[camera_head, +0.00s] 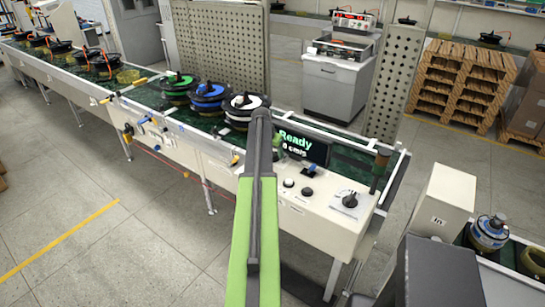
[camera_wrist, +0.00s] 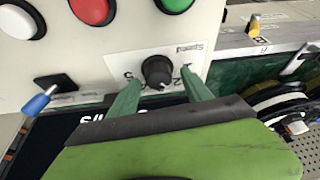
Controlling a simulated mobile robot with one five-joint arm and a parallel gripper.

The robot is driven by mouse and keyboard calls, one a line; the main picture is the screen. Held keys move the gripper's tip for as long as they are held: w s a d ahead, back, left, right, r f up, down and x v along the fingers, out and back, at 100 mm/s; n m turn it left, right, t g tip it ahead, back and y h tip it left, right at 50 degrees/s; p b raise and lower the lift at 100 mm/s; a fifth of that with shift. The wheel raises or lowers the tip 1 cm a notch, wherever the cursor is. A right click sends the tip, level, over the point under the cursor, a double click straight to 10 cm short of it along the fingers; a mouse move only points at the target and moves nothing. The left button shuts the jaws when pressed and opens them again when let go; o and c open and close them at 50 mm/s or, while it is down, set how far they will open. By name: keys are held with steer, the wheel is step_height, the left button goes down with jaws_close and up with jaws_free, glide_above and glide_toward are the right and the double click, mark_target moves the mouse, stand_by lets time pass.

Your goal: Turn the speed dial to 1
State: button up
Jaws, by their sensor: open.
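The speed dial (camera_wrist: 157,71) is a small black round knob on a white label plate marked "Speed" in the wrist view. Its pale pointer mark is near its lower edge, but I cannot tell for sure which number it faces. The printed numbers are partly covered. My gripper (camera_wrist: 161,82) is open, with one green finger on each side of the dial. I cannot tell whether either finger touches it.
Red (camera_wrist: 92,9), green and white (camera_wrist: 20,20) buttons lie above the dial in the wrist view. A blue-handled lever (camera_wrist: 40,101) is to its left. The display (camera_head: 303,145) reads "Ready".

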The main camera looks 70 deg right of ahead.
jaws_close()
steer(key=shift+s+a, duration=0.1)
steer(key=shift+a, duration=0.05)
steer(key=shift+n, duration=0.4)
steer(key=shift+d+n+t, duration=0.2)
steer(key=shift+n+t, duration=0.3)
steer(key=shift+n, duration=0.4)
steer(key=n+t, duration=0.1)
steer(key=n, duration=0.1)
steer(key=n+t, duration=0.1)
steer(key=n, duration=0.2)
steer(key=shift+r+y, duration=0.1)
steer(key=shift+y, duration=0.2)
steer(key=shift+n, duration=0.3)
